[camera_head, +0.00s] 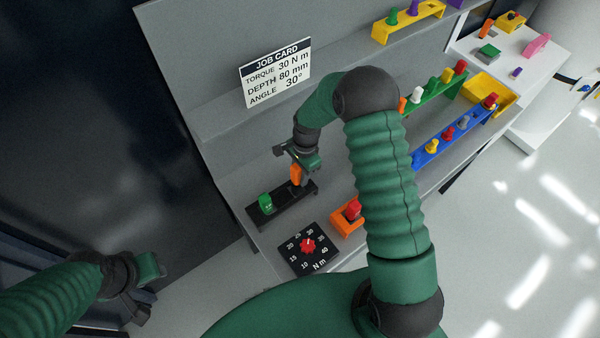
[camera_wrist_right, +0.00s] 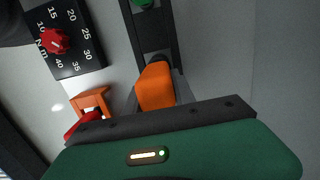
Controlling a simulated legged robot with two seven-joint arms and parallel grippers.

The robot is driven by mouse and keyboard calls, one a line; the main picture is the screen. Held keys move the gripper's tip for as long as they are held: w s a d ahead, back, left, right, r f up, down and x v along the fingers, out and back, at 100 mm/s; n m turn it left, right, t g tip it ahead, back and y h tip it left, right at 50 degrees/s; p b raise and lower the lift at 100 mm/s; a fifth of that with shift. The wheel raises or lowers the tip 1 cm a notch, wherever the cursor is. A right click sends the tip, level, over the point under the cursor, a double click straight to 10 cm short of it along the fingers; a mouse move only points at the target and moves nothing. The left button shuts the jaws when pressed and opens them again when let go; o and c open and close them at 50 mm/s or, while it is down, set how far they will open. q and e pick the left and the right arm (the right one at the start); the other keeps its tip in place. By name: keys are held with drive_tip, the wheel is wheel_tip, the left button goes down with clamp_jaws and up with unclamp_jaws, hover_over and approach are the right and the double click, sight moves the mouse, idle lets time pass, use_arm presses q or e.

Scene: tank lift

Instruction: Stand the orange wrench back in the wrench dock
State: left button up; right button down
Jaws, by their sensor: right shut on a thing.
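The orange wrench (camera_head: 296,174) is upright in my right gripper (camera_head: 303,168), at the far end of the black wrench dock (camera_head: 283,204). In the right wrist view its orange handle (camera_wrist_right: 155,88) shows at the jaws, over the dock (camera_wrist_right: 153,33). I cannot tell whether its lower end is seated in the dock. A green-handled tool (camera_head: 266,203) stands in the dock's near end. My left gripper (camera_head: 143,290) hangs at the lower left, away from the bench and empty; its jaw opening is unclear.
A torque dial (camera_head: 308,247) with a red knob lies beside the dock. An orange holder (camera_head: 346,221) with a red piece stands to its right. Green (camera_head: 431,97) and blue (camera_head: 452,139) racks stand farther right. A job card (camera_head: 275,73) is on the back panel.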

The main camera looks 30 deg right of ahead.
drive_tip(key=shift+f+b, duration=0.9)
drive_tip(key=shift+f, duration=0.55)
drive_tip(key=c, duration=1)
unclamp_jaws()
drive_tip(key=shift+r, duration=0.1)
drive_tip(key=shift+o, duration=0.2)
wheel_tip(320, 180, up, 9)
drive_tip(key=p, duration=0.7)
